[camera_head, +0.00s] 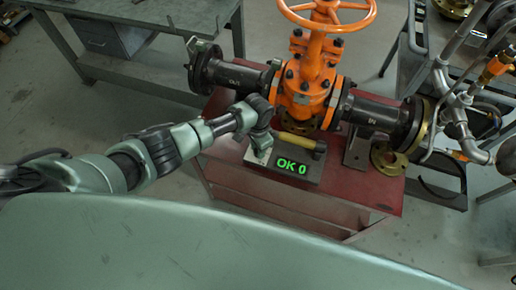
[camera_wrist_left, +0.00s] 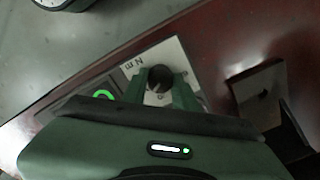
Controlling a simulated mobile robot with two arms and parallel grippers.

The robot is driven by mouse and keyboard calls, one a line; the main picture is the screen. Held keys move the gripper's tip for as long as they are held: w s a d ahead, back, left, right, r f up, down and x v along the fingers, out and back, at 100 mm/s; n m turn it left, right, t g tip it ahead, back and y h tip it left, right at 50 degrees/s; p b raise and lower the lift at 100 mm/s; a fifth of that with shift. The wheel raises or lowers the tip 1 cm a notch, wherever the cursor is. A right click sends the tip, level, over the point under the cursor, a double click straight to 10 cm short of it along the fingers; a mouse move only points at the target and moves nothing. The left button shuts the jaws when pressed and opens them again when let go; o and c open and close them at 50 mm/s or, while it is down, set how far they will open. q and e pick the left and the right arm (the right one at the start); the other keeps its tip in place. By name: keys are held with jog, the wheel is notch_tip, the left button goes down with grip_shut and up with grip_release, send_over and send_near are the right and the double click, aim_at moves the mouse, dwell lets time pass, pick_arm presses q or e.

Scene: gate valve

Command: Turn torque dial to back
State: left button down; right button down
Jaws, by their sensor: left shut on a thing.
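The torque dial is a dark round knob (camera_wrist_left: 160,76) on a pale plate with dark lettering in the left wrist view. My left gripper (camera_head: 259,146) reaches down over the left part of a grey box (camera_head: 312,178) on the red bench. In the left wrist view its green fingers (camera_wrist_left: 159,92) stand on both sides of the knob, shut on it. The gripper hides the dial in the head view. The box's display (camera_head: 291,167) shows "OK 0" in green. My right gripper is not in view.
An orange gate valve (camera_head: 305,85) with a handwheel (camera_head: 327,14) and dark flanged pipes stands behind the box. A yellowish cylinder (camera_head: 297,141) lies along the box's back. A brass flange (camera_head: 388,158) is at right on the red bench (camera_head: 240,177). Pipework (camera_head: 457,105) stands farther right.

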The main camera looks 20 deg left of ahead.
pick_arm(q)
jog(key=shift+m, duration=0.6)
jog(key=c, duration=1.1)
grip_release()
jog(key=shift+r, duration=0.1)
notch_tip(320, 180, up, 8)
jog(key=shift+f, duration=0.15)
